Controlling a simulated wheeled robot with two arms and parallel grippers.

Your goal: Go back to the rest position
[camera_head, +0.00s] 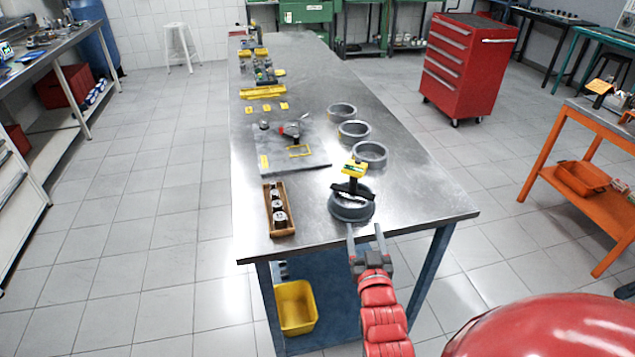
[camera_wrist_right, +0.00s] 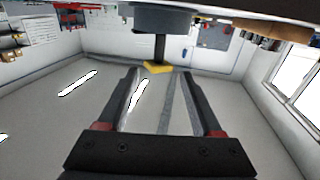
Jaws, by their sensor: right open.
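My right gripper (camera_head: 366,242) is open and empty at the near end of the steel workbench (camera_head: 312,185), just in front of a grey ring (camera_head: 352,212). A tool with a black handle and a yellow block (camera_head: 354,170) stands upright at that ring. In the right wrist view the two fingers of my right gripper (camera_wrist_right: 165,100) are spread with nothing between them. Beyond them are a dark grey round part (camera_wrist_right: 178,18) and a yellow block on a dark stem (camera_wrist_right: 157,67). My left gripper is not in view.
Several grey rings (camera_head: 354,130) line the bench's right side. A wooden box with metal parts (camera_head: 268,208) and a grey mat (camera_head: 270,160) lie on the left. A yellow bin (camera_head: 295,306) sits below. A red tool cabinet (camera_head: 468,65) and an orange cart (camera_head: 560,180) stand right.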

